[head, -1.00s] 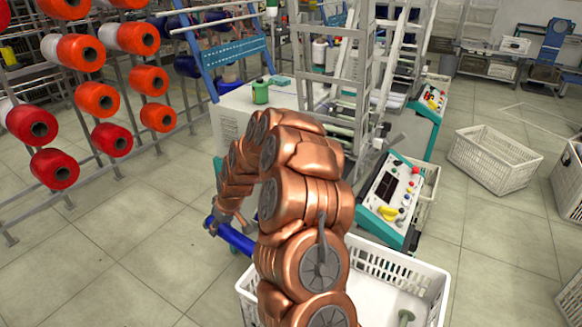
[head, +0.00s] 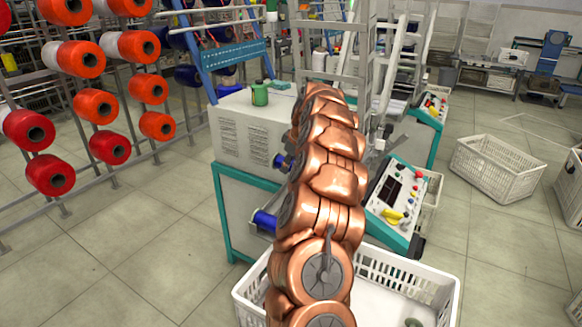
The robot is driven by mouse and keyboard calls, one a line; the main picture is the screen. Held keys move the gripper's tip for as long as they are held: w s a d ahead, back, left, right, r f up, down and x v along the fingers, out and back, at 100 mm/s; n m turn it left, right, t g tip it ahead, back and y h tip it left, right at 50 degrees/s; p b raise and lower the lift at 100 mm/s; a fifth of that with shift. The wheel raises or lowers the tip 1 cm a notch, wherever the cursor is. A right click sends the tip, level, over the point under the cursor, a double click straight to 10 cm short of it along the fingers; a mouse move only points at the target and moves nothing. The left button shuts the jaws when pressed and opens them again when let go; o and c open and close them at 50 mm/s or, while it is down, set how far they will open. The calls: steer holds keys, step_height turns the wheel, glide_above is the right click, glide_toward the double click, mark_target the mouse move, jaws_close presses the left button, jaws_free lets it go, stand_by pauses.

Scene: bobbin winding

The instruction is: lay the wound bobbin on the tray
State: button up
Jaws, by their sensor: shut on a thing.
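A blue cylinder (head: 264,221), which looks like the wound bobbin, sticks out to the left from behind my copper arm, in front of the machine's teal frame. Its right part is hidden. A smaller dark blue piece (head: 285,162) shows higher up at the arm's left edge; I cannot tell what it is. My gripper is hidden behind the arm links, so its hold on the bobbin does not show. I cannot clearly make out a separate tray.
A green spool (head: 260,93) stands on the pale machine top (head: 240,112). A control panel (head: 397,201) is right of my arm. A white crate (head: 448,290) is below, another (head: 497,167) at right. A rack of orange cones (head: 77,58) stands left. Floor is open at front left.

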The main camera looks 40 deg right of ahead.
steer(key=shift+s+d+r, duration=0.1)
steer(key=shift+s+d, duration=0.1)
steer(key=shift+d, duration=0.05)
step_height(320, 180, down, 12)
steer(key=b, duration=0.3)
stand_by(0.7)
steer(key=o, duration=1.4)
